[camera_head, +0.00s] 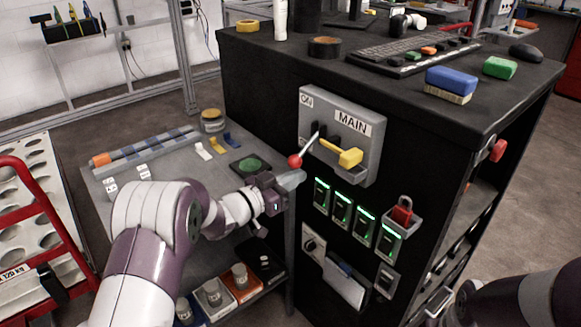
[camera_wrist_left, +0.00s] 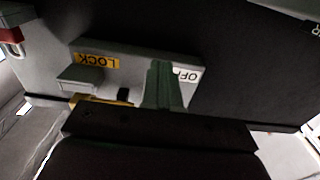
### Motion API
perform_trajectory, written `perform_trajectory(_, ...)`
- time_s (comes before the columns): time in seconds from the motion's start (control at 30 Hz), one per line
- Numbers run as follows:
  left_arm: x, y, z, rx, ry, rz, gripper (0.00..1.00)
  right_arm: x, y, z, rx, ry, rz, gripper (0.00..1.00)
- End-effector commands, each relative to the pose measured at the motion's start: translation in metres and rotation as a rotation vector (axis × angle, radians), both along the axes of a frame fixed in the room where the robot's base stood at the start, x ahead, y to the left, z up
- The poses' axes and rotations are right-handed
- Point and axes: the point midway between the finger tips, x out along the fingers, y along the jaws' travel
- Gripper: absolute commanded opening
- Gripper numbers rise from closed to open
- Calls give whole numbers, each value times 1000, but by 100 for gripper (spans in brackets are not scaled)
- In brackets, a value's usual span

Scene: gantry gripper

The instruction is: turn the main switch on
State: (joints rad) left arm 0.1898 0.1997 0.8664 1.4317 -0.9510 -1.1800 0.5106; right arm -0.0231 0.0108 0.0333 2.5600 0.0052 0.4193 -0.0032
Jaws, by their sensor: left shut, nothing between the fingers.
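The main switch panel (camera_head: 312,118) is a grey plate on the front of the black cabinet, labelled MAIN, with an ON tag at its upper left. Its lever ends in a red ball (camera_head: 295,161), low and to the left of the panel. A yellow handle (camera_head: 350,158) sticks out to its right. My left gripper (camera_head: 291,181) is shut and empty, just below the red ball; whether they touch I cannot tell. In the left wrist view its fingers (camera_wrist_left: 163,88) partly cover an OFF tag (camera_wrist_left: 188,74), beside a yellow LOCK tag (camera_wrist_left: 96,61). My right gripper is out of view.
Green-lit breakers (camera_head: 341,210) and a red padlock (camera_head: 402,211) sit below the panel. A grey bench (camera_head: 185,180) with small parts stands left of the cabinet. A keyboard (camera_head: 405,50), sponges and tape lie on the cabinet top.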

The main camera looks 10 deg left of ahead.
Motion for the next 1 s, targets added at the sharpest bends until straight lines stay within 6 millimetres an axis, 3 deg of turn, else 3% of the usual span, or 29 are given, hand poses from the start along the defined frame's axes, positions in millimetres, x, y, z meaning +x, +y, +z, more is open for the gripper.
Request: perform_trajectory(1.0, -1, 1, 70, 0, -3, 0, 0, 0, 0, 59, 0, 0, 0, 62)
